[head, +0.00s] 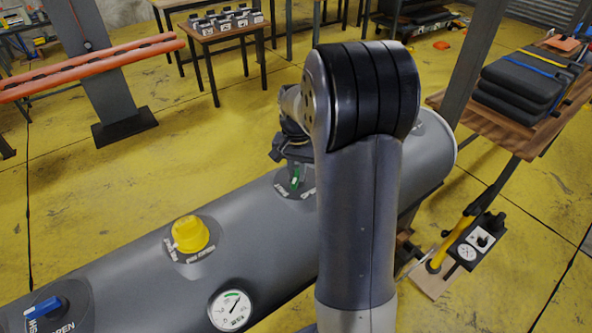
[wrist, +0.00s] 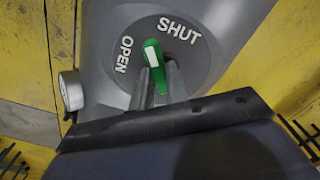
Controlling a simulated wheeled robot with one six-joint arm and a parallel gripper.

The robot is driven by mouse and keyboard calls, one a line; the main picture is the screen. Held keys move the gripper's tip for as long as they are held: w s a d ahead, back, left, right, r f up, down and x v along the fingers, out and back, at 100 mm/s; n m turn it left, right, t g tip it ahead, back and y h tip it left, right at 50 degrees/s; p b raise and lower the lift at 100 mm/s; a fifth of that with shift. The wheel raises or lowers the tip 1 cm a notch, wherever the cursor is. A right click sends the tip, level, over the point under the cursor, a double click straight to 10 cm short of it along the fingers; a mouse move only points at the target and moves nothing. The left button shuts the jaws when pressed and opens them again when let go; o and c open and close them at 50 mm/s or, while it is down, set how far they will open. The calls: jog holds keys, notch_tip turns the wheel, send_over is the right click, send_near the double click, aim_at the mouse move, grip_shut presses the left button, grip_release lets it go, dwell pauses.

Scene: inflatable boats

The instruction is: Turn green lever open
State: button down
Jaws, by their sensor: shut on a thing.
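The green lever (wrist: 154,58) has a white stripe on its end and sits on a round grey plate (wrist: 205,75) on the grey tube (wrist: 240,15). The plate is marked OPEN at left and SHUT at upper right. The lever's end lies between the two words, nearer OPEN in the picture. My gripper (wrist: 158,84) is shut on the lever, with a finger on either side of it. In the head view the lever (head: 295,178) shows as a small green piece under my gripper (head: 291,165). My arm hides part of the plate there.
The tube also carries a yellow knob (head: 190,234), a white gauge (head: 230,310) and a blue lever (head: 45,308). A shelf with dark folded pads (head: 520,85) stands at right. A yellow-handled pump (head: 452,243) is on the floor at right. Yellow floor lies open behind the tube.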

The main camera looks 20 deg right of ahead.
jog(key=n, duration=0.5)
jog(key=shift+s+d+n, duration=0.1)
jog(key=shift+d+n, duration=0.1)
jog(key=shift+n, duration=0.1)
jog(key=shift+d+n, duration=0.15)
jog(key=shift+n, duration=2.05)
jog(key=c, duration=1.4)
grip_release()
notch_tip(320, 180, up, 11)
jog(key=shift+b, duration=0.3)
jog(key=shift+f, duration=0.1)
